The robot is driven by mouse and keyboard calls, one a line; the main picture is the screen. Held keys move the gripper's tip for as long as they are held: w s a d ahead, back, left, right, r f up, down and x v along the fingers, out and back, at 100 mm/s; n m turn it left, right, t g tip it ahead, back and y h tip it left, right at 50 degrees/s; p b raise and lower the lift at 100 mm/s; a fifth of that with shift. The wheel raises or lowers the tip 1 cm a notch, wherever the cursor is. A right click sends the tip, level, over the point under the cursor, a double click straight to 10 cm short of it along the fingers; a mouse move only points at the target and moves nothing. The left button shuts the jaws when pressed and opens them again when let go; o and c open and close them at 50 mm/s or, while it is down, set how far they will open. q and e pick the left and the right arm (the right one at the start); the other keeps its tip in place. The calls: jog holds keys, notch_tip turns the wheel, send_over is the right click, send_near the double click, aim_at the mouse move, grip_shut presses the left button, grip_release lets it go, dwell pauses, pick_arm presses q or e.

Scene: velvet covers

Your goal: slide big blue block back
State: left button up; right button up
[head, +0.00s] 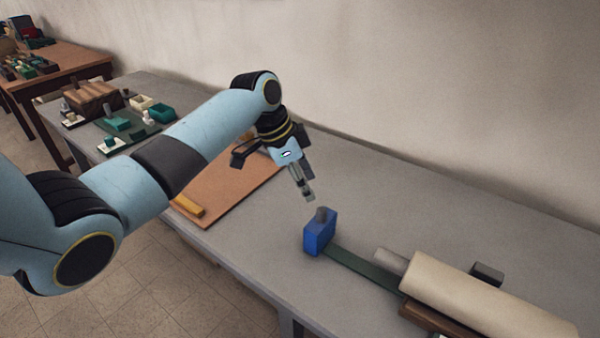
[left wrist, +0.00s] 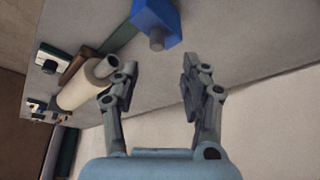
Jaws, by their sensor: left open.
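The big blue block (head: 320,233) stands on the grey table, at the left end of a dark green strip (head: 362,270). My right gripper does not show.
A cream roller (head: 490,300) with a grey end lies on a wooden base right of the strip. Several small blocks and trays stand farther left. The wall runs behind the table.

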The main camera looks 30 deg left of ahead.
pick_arm(q)
jog(key=v, duration=0.3)
jog(key=shift+f, duration=0.1)
dwell(0.3)
